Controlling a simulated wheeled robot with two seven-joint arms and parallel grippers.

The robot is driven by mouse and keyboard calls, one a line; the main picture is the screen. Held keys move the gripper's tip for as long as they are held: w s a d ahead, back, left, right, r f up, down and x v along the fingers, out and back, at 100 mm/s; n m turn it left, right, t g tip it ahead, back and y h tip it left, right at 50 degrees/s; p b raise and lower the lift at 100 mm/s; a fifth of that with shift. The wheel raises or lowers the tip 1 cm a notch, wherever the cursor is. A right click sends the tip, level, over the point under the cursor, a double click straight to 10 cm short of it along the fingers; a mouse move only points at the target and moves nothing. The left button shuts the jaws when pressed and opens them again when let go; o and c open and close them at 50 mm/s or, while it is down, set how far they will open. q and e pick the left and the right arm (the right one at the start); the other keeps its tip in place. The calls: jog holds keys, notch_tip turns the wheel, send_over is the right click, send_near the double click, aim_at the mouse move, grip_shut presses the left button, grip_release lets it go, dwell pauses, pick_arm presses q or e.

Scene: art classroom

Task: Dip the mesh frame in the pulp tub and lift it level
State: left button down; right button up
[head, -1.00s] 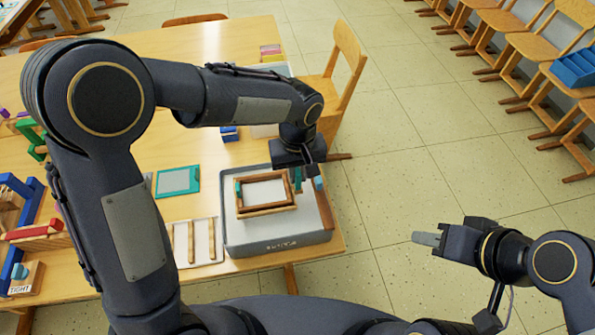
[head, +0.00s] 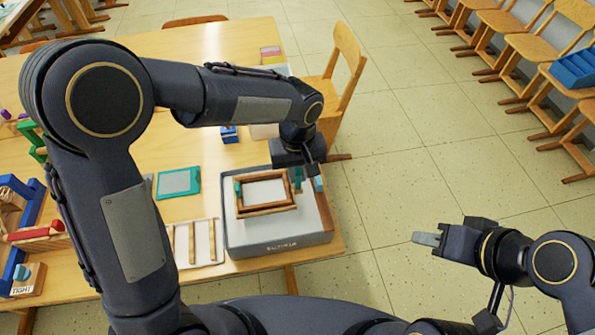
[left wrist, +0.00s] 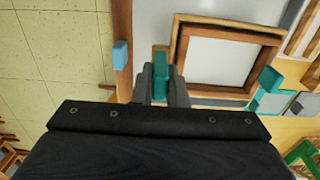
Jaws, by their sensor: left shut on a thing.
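The mesh frame (head: 265,209) is a brown wooden rectangle with a pale mesh and teal handles. It is inside the outline of the grey pulp tub (head: 285,244), whose contents look whitish. I cannot tell whether it touches the pulp. It looks roughly level. My left gripper (head: 304,180) is at its right side in the head view. In the left wrist view my left gripper (left wrist: 160,90) is shut on the teal handle (left wrist: 161,66) of the frame (left wrist: 216,92). My right gripper (head: 427,239) is empty, away from the table over the floor; its finger gap cannot be made out.
A white rack with wooden bars (head: 193,243) and a teal-framed panel (head: 178,183) lie left of the tub. A wooden chair (head: 343,75) stands behind.

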pick_arm(q)
jog(key=shift+r+p, duration=1.35)
jog(key=shift+r, duration=0.75)
